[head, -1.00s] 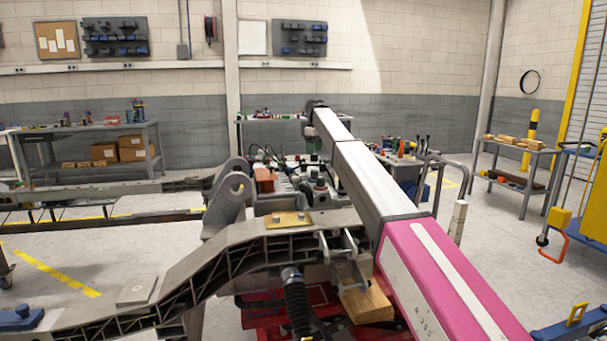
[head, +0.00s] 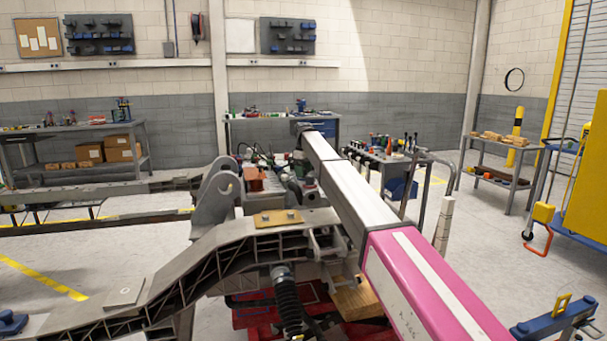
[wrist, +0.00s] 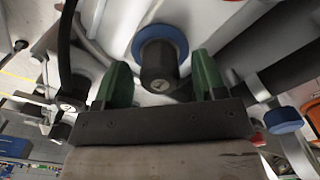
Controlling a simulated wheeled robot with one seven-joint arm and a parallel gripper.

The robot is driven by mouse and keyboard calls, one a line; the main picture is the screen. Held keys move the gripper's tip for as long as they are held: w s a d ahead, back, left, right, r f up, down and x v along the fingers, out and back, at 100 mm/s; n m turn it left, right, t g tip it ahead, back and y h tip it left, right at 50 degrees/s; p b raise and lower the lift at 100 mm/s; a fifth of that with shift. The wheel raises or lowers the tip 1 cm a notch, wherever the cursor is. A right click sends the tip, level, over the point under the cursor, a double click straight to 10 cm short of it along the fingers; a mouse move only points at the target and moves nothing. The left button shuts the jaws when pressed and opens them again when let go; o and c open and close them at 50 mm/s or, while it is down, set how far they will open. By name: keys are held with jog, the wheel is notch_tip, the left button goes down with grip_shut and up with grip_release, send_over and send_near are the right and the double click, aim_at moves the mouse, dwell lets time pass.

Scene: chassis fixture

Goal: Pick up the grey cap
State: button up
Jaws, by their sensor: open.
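In the wrist view, a dark grey cylindrical cap (wrist: 158,66) with a small mark on its end face stands inside a blue ring (wrist: 137,46) on a pale metal part. My gripper (wrist: 162,80) has two green fingers, spread apart. One finger is on each side of the cap in the picture, with visible gaps between. I cannot tell how far the fingertips reach along the cap. In the head view, the cap cannot be made out, and my gripper is not clearly visible among the engine parts at the far end of my arm.
A blue-topped fitting (wrist: 284,120) and a black hose (wrist: 66,40) lie close to my gripper in the wrist view.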

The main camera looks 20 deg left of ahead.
jog(key=c, duration=1.2)
jog(key=shift+r, duration=0.15)
notch_tip(320, 180, up, 4)
jog(key=shift+a+r, duration=0.1)
jog(key=shift+r, duration=0.05)
jog(key=s+a+r, duration=0.1)
jog(key=a+r, duration=0.1)
jog(key=a, duration=0.1)
jog(key=s+a+r, duration=0.2)
jog(key=a, duration=0.1)
jog(key=s+a+r, duration=0.2)
jog(key=a, duration=0.2)
jog(key=shift+s+r, duration=0.2)
